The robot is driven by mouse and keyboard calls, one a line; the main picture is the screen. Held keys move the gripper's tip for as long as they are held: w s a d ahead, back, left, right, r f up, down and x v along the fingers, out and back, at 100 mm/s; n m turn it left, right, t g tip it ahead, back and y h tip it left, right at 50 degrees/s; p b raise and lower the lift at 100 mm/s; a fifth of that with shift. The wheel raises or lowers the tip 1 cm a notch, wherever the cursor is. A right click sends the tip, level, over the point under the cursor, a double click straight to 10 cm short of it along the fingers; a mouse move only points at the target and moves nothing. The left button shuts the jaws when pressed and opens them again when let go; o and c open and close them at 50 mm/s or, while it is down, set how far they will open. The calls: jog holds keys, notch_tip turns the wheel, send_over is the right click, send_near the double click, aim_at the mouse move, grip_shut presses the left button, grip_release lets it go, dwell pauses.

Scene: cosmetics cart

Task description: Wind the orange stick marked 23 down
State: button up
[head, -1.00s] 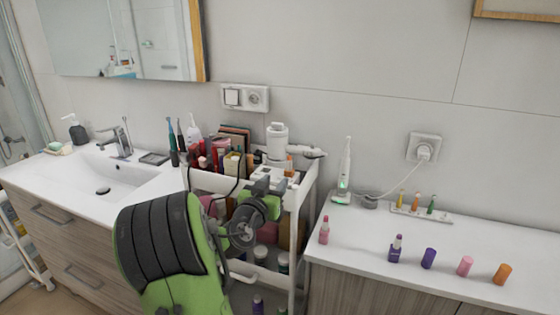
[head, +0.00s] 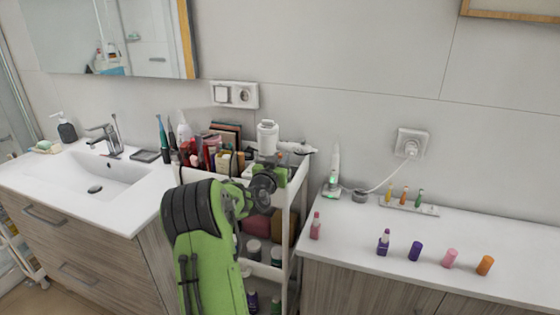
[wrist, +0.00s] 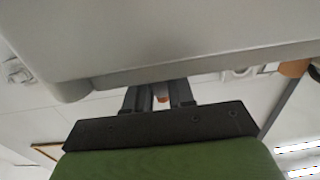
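My gripper (head: 272,168) is at the right end of the cart's top, close to a white cylindrical device, and my own arm partly hides it. An orange cap (head: 484,265) stands upright at the right end of the counter.
The white device (head: 268,137) stands close behind my gripper. A purple lipstick (head: 383,243), a pink lipstick (head: 316,226), a purple cap (head: 415,251) and a pink cap (head: 450,258) stand on the counter. A pale surface (wrist: 180,40) fills the upper wrist view.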

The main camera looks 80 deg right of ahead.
grip_shut()
jog(key=shift+w+f+m+g+b, duration=0.15)
jog(key=shift+m+g+b, duration=0.45)
jog(key=shift+g+b, duration=0.5)
jog(key=shift+m+g+y+b, duration=0.3)
jog(key=shift+m+g+b, duration=0.3)
jog(key=shift+g+b, duration=0.15)
jog(key=m+g, duration=0.1)
jog(key=m+g+y+p, duration=0.1)
jog(key=g, duration=0.1)
jog(key=shift+r+g+y, duration=0.25)
jog(key=shift+y, duration=0.05)
jog(key=shift+m+g+y+p, duration=0.5)
jog(key=shift+m+g+p, duration=0.2)
jog(key=shift+m+g, duration=0.25)
jog(key=shift+f, duration=0.1)
